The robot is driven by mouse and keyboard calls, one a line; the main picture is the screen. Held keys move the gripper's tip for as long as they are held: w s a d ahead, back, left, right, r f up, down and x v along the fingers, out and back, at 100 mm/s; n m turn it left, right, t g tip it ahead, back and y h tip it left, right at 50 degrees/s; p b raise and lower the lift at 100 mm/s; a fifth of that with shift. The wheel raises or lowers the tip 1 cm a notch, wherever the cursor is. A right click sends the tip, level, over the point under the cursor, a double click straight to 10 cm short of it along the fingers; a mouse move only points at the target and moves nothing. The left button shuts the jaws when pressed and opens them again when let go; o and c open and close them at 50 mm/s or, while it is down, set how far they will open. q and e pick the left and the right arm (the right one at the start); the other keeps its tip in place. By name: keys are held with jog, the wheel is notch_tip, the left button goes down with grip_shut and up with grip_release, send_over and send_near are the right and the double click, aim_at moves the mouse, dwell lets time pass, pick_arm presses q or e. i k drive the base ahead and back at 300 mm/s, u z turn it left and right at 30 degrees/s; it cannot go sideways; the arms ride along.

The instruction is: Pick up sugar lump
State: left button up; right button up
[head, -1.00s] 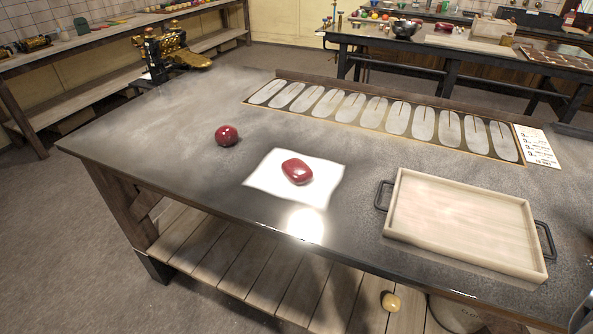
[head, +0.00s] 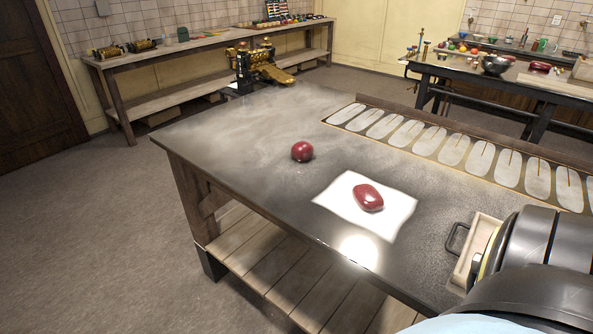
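A glossy dark red rounded lump (head: 368,198) lies on a white square sheet (head: 337,203) on the dark table, right of centre in the head view. A red ball-shaped lump (head: 302,151) sits on the bare tabletop behind and to the left of the sheet. I cannot tell for sure which of the two is the sugar lump. Neither of my grippers is in view. Part of my own arm covers the lower right corner.
A wooden tray (head: 478,234) with black handles is mostly hidden behind my arm. A row of pale oval moulds (head: 454,150) runs along the table's back edge. A brass machine (head: 258,66) stands at the far left corner. The tabletop's left part is clear.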

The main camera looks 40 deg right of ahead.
aim_at(367, 198)
jog(key=u, duration=0.45)
jog(key=i, duration=1.6)
jog(key=z, duration=2.4)
